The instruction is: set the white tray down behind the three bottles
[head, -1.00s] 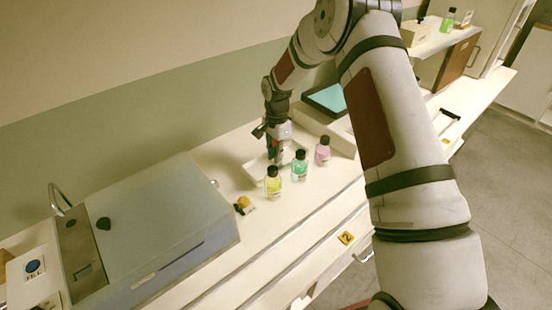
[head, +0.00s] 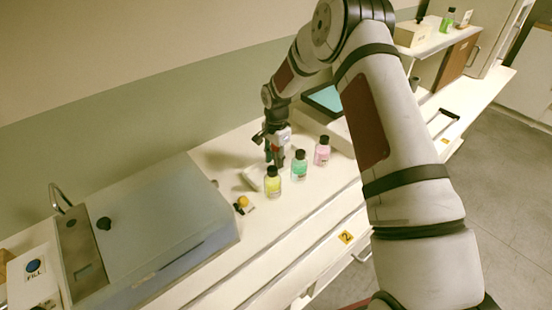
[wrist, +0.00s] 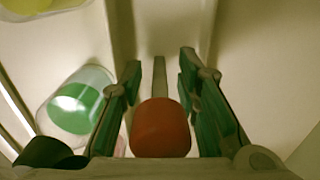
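The white tray (head: 254,176) lies on the counter just behind the yellow bottle (head: 272,183); my gripper and the bottles hide much of it. The green bottle (head: 299,170) and pink bottle (head: 321,154) stand upright in a slanting row to its right. My gripper (head: 273,163) points down over the tray, behind the row. In the wrist view its green-padded fingers (wrist: 160,66) are apart, with a thin pale bar and a rounded red piece between them; neither visibly touches a finger. I cannot tell what the red piece belongs to. The green bottle (wrist: 75,108) shows at left.
A large grey-lidded machine (head: 150,225) fills the counter at left. A device with a teal screen (head: 325,98) stands behind the pink bottle. The wall is close behind the tray.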

